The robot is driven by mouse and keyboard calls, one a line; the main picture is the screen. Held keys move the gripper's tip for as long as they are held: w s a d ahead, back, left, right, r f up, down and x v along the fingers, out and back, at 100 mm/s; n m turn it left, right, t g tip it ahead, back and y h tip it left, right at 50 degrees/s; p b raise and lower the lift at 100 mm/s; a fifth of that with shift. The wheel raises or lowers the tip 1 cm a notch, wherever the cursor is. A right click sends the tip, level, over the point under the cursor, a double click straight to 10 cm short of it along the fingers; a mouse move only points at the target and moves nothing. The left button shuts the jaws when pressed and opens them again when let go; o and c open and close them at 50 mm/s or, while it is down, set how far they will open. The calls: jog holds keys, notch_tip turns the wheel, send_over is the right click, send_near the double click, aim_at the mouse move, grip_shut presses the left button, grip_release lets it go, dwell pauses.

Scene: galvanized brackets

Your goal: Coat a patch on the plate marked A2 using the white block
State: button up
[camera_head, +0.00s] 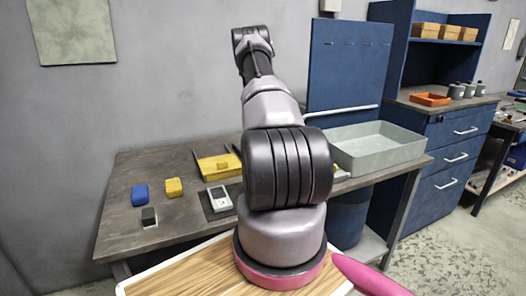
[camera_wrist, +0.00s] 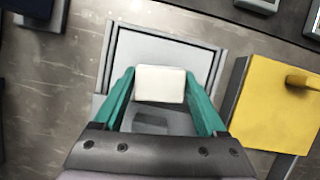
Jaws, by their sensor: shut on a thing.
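The white block (camera_wrist: 160,84) is held between the teal fingers of my gripper (camera_wrist: 161,92) in the wrist view. Below and beyond it lies a pale grey plate (camera_wrist: 164,48) with a lighter, framed face. A dark shadow falls on the plate under the block, and I cannot tell whether the block touches it. No A2 marking is legible, so I cannot tell which plate this is. In the head view my own arm hides the gripper, the block and most of the plate area.
A yellow piece with a knob (camera_wrist: 275,95) stands close right of the plate. The worktable (camera_head: 126,219) also carries a blue block (camera_head: 141,194), a yellow block (camera_head: 173,187), a dark block (camera_head: 149,216), a pale handheld device (camera_head: 219,199) and a large grey tray (camera_head: 376,157).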

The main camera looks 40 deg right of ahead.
jog(key=shift+r, duration=3.5)
jog(key=shift+s, duration=0.15)
